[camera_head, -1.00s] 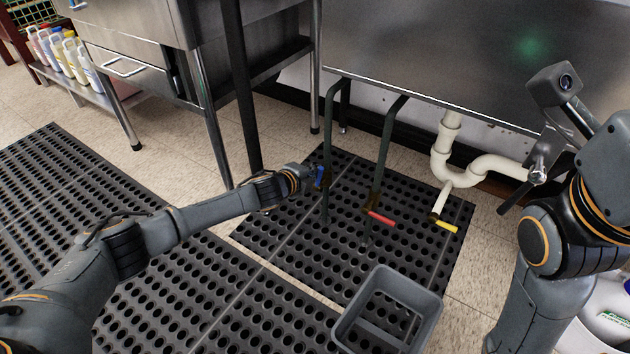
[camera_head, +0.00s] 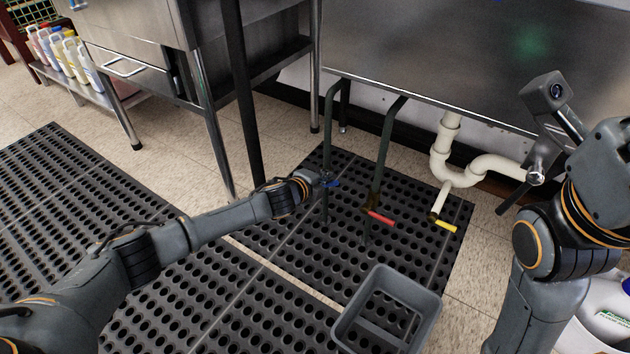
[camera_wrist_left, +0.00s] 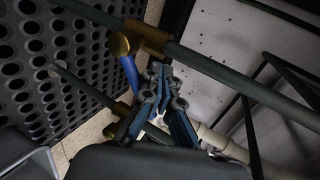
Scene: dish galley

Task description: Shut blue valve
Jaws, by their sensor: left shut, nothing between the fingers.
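The blue valve's handle (camera_head: 331,184) is on the left dark pipe (camera_head: 327,150) under the steel sink. In the head view it lies roughly level, across the upright pipe. My left gripper (camera_head: 321,181) is shut and empty, right beside the handle. In the left wrist view, the blue handle (camera_wrist_left: 130,73) hangs off a brass valve body (camera_wrist_left: 146,36). The shut fingers (camera_wrist_left: 160,78) are just beside it; contact is unclear. My right gripper (camera_head: 522,190) is far to the right, and its jaw state is unclear.
A red handle (camera_head: 381,217) and a yellow handle (camera_head: 446,226) are to the right, near white drain pipes (camera_head: 445,155). A grey bin (camera_head: 428,305) stands in front on the perforated black mat (camera_head: 290,300). A steel table leg (camera_head: 212,150) is to the left.

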